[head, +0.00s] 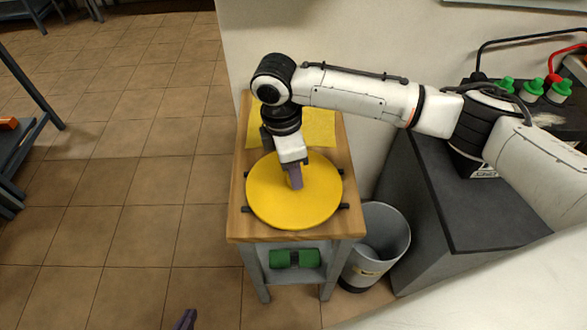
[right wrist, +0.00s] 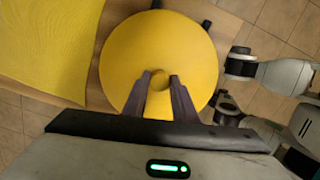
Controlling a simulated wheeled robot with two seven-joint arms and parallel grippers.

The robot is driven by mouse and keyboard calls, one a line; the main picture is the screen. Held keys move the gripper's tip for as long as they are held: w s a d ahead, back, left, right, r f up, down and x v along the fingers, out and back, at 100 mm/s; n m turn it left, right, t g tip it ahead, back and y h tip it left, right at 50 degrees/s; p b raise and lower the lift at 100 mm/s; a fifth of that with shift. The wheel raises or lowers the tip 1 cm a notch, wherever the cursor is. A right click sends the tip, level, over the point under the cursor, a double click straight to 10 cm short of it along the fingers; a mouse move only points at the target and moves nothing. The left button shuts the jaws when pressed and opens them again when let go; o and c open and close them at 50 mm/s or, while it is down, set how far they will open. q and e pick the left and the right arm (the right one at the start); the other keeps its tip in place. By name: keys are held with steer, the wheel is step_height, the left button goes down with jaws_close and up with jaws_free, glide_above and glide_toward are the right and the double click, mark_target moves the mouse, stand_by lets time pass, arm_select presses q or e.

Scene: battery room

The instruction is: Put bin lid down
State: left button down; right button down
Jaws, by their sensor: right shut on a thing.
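The yellow round bin lid (head: 265,205) lies flat over dark bars on the small wooden table, and it also shows in the right wrist view (right wrist: 190,45). My right gripper (head: 295,182) points down at the middle of the lid. In the right wrist view its two fingers (right wrist: 160,82) are shut on the lid's small round knob (right wrist: 159,73). The grey bin (head: 394,235) stands open on the floor to the right of the table. Only a dark fingertip of my left gripper (head: 185,320) shows at the bottom edge of the head view.
A yellow cloth (head: 320,128) lies behind the lid on the wooden table (head: 240,228). A green item (head: 282,258) is on the shelf below. A dark cabinet (head: 450,215) stands right of the bin, with green-capped things and cables on top.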

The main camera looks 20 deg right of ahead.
arm_select(q)
steer(key=shift+r, duration=0.1)
arm_select(e)
steer(key=shift+f, duration=0.1)
steer(key=c, duration=1.6)
jaws_free()
arm_select(q)
steer(key=shift+s+f, duration=0.15)
steer(key=shift+f, duration=0.1)
arm_select(e)
steer(key=shift+o, duration=0.8)
steer(key=shift+r, duration=0.2)
arm_select(q)
steer(key=shift+a+r+p, duration=0.15)
steer(key=shift+p, duration=0.25)
arm_select(e)
step_height(320, 180, up, 12)
steer(key=a, duration=0.1)
steer(key=shift+a, duration=0.25)
steer(key=shift+f, duration=0.1)
